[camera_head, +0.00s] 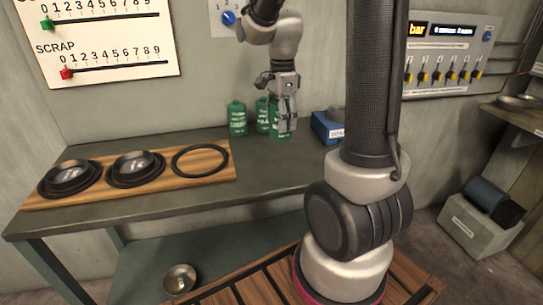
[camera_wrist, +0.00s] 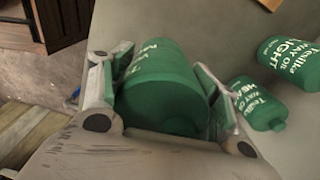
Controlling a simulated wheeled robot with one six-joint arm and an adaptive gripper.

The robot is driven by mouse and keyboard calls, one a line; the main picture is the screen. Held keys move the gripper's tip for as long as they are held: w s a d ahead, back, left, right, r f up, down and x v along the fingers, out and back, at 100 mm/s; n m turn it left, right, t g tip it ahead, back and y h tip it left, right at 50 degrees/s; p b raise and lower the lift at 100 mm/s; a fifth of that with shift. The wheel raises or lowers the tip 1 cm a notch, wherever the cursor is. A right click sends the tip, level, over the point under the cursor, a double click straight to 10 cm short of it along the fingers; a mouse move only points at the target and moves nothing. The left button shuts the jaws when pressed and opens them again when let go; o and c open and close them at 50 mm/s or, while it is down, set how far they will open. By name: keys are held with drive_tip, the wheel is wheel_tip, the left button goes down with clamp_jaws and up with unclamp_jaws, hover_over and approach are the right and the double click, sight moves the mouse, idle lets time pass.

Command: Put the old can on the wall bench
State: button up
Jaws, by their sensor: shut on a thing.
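My gripper (camera_head: 285,122) is shut on a green can (camera_head: 277,131) at the back of the grey bench (camera_head: 265,168) along the wall. The wrist view shows this can (camera_wrist: 165,85) between the two fingers, its white lettering partly hidden. I cannot tell whether its base touches the bench. Two similar green cans stand beside it, a left one (camera_head: 237,118) and a middle one (camera_head: 261,112). The wrist view shows these two on the right, an upper can (camera_wrist: 288,66) and a lower can (camera_wrist: 257,103). No label readable here marks any can as old.
A wooden board (camera_head: 210,176) with two dark bowls (camera_head: 70,176) (camera_head: 136,165) and an empty ring (camera_head: 200,147) lies on the bench's left. A blue box (camera_head: 325,127) stands right of the cans. A metal bowl (camera_head: 180,279) sits below. The bench's front middle is clear.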

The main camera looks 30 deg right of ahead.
wheel_tip(320, 180, down, 8)
drive_tip(key=shift+f, duration=0.1)
drive_tip(key=shift+f, duration=0.1)
idle(0.3)
drive_tip(key=o, duration=1.5)
drive_tip(key=shift+c, duration=0.2)
wheel_tip(320, 180, up, 12)
drive_tip(key=shift+f, duration=0.1)
drive_tip(key=s+a+r+n+t, duration=0.1)
drive_tip(key=s+r+n+t, duration=0.1)
drive_tip(key=s+n, duration=0.6)
drive_tip(key=s+a+r+n+t, duration=0.2)
drive_tip(key=s+r+n, duration=0.2)
drive_tip(key=s+n, duration=0.5)
drive_tip(key=shift+s+n, duration=0.2)
drive_tip(key=shift+n, duration=1)
